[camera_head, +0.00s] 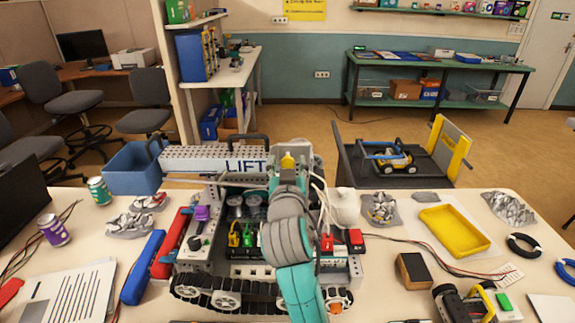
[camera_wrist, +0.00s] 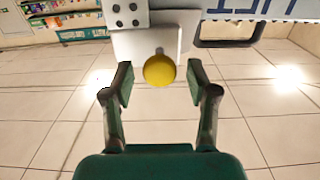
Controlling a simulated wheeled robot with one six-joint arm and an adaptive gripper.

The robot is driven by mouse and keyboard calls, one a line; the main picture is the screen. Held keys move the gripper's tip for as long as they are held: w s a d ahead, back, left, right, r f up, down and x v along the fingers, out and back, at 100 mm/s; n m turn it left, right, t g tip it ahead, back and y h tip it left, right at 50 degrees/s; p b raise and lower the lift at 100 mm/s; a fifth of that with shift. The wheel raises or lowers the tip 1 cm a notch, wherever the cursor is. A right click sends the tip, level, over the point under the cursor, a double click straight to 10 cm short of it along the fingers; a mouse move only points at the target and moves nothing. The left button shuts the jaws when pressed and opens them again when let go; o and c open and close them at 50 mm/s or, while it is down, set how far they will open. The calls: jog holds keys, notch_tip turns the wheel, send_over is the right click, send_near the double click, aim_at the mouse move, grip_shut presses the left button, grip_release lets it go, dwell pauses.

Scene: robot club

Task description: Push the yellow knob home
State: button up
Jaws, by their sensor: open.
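The yellow knob (camera_wrist: 159,71) is a round ball in the wrist view, in front of a pale metal plate (camera_wrist: 146,43). My gripper (camera_wrist: 160,85) is open, with one finger on each side of the knob and a visible gap to it on both sides. I cannot tell how deep the knob sits between the fingertips. In the head view the knob (camera_head: 287,161) shows at the right end of the white LIFT beam (camera_head: 215,160), just beyond my arm. My arm hides the fingers there.
A tracked robot (camera_head: 225,290) fills the middle of the table under the beam. A blue bin (camera_head: 131,170) stands at the left and a yellow tray (camera_head: 455,230) at the right. Cables, cans and loose parts lie around. Open floor lies beyond the table.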

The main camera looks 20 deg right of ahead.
jog(key=shift+c, duration=0.3)
grip_shut()
jog(key=shift+x, duration=1.3)
jog(key=shift+o, duration=0.3)
grip_release()
jog(key=v, duration=1.2)
